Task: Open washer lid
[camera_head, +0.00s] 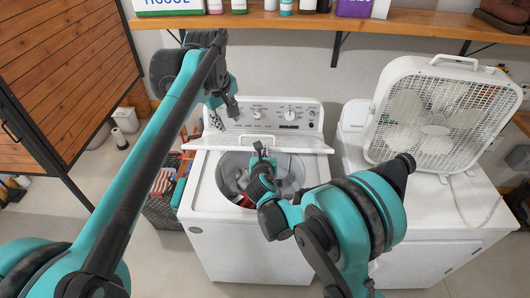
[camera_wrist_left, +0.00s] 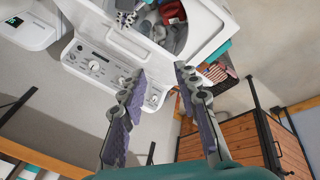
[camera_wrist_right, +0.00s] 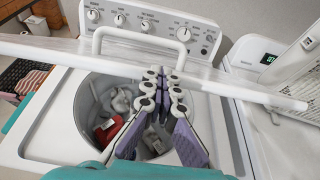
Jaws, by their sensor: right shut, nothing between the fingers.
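The white washer (camera_head: 245,240) stands in the middle of the head view, its tub opening uncovered. Its lid (camera_head: 290,143) is raised and seen almost edge-on in front of the control panel. The lid's edge (camera_wrist_right: 235,88) and a white handle (camera_wrist_right: 150,40) cross the right wrist view. My right gripper (camera_head: 260,148) is shut and empty over the tub, close to the lid; its closed fingertips (camera_wrist_right: 164,78) appear just below the lid edge, and contact is unclear. My left gripper (camera_head: 217,118) is open and empty at the panel's left; its spread fingers show in the left wrist view (camera_wrist_left: 160,72).
Red and grey laundry (camera_wrist_right: 112,128) lies in the tub. A box fan (camera_head: 440,112) stands on the white machine to the right. A wooden shelf (camera_head: 290,20) with bottles runs above. A basket (camera_head: 163,210) stands left of the washer.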

